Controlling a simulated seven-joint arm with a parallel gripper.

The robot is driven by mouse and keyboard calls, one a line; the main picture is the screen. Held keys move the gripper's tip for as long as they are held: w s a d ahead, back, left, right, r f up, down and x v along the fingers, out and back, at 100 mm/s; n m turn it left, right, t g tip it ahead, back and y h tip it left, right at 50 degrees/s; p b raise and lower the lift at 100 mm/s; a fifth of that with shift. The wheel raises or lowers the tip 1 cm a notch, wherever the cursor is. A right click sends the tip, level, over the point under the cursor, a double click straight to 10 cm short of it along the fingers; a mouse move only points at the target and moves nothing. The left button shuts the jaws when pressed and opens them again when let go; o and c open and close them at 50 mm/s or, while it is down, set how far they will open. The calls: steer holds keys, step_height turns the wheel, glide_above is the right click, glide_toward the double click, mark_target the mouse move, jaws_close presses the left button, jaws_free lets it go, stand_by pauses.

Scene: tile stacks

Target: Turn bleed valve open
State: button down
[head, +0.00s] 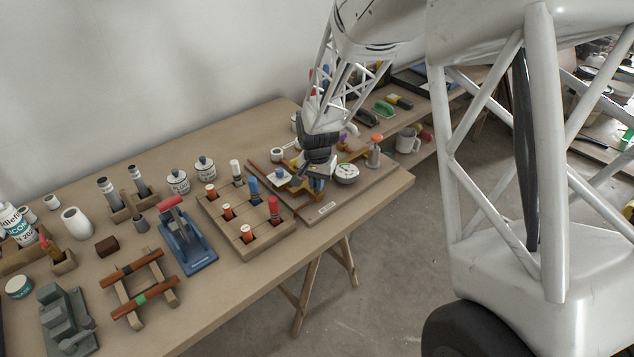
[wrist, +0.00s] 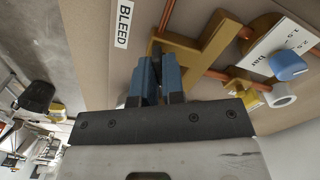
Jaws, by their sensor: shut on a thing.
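In the wrist view my gripper (wrist: 158,72) has its two blue fingers close together beside a white label reading BLEED (wrist: 123,22). It is shut on the bleed valve, whose handle is mostly hidden between and behind the fingers. In the head view my gripper (head: 318,182) reaches down over the wooden valve board (head: 365,188), beside a round white gauge (head: 347,172). How far the valve is turned cannot be seen.
A brass-coloured bracket (wrist: 190,48), copper pipe and a blue knob (wrist: 287,65) lie close to the fingers. An orange-topped valve (head: 375,148) stands on the board. A wooden peg block (head: 250,243) and a blue lever tool (head: 185,238) stand left of it.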

steer(key=n, duration=1.2)
stand_by(0.4)
steer(key=c, duration=1.2)
jaws_free()
steer(key=shift+r, duration=0.1)
steer(key=shift+r, duration=3.85)
